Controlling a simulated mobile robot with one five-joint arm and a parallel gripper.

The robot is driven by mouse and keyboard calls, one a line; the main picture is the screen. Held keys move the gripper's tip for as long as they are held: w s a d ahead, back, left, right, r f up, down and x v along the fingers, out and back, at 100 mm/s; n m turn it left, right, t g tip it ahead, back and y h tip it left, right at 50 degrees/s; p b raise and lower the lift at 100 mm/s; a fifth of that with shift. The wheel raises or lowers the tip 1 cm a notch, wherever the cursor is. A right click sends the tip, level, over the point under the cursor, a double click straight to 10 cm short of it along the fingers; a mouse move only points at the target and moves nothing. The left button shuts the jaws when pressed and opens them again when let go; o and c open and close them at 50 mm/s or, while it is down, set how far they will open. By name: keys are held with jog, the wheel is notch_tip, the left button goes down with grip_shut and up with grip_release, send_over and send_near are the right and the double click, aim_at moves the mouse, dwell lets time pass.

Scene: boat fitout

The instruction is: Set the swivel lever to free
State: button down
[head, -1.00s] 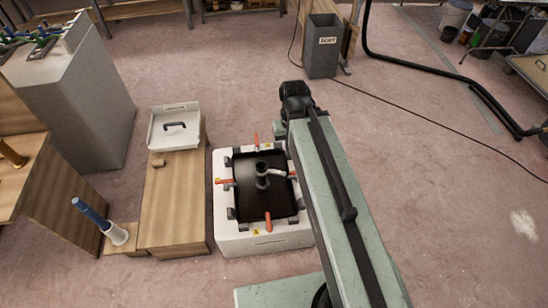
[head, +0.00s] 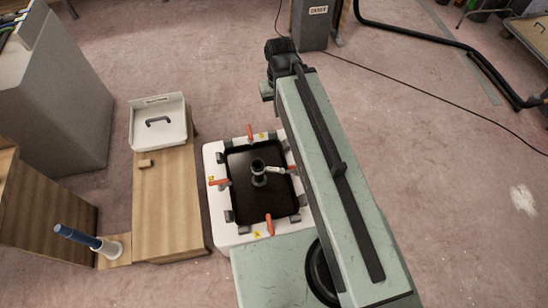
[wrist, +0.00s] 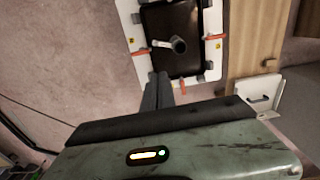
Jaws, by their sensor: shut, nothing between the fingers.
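A white box (head: 215,160) has a black panel (head: 247,195) on top. A dark upright post (head: 258,172) stands in the panel's middle, with a short pale lever (head: 276,169) pointing right from it. Several orange handles (head: 270,226) sit around the panel's edges. In the wrist view, the post (wrist: 180,45) and panel (wrist: 165,20) show at the top. My gripper (wrist: 159,76) is shut and empty, its tips overlapping the box's near edge in the picture; the gap in depth is unclear. The head view does not show the gripper.
A wooden bench (head: 165,210) with a white tray (head: 160,125) stands left of the box. A blue-handled tool (head: 78,237) in a white holder is farther left. The floor at right is mostly clear.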

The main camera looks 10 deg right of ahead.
jog(key=m+g+y+b, duration=0.15)
jog(key=m+b, duration=0.25)
jog(key=b, duration=2.8)
send_over(274, 170)
jog(key=w+d, duration=0.4)
jog(key=w, duration=0.5)
notch_tip(274, 170, down, 31)
jog(key=shift+s+d+g+h, duration=0.15)
jog(key=shift+g+h, duration=0.1)
jog(key=shift+g, duration=0.2)
jog(key=s+a+f+b, duration=0.2)
jog(key=s+f+b, duration=0.3)
jog(key=f+b, duration=0.5)
jog(key=shift+s+a+f, duration=0.15)
jog(key=shift+s+f, duration=0.05)
jog(key=shift+s, duration=0.2)
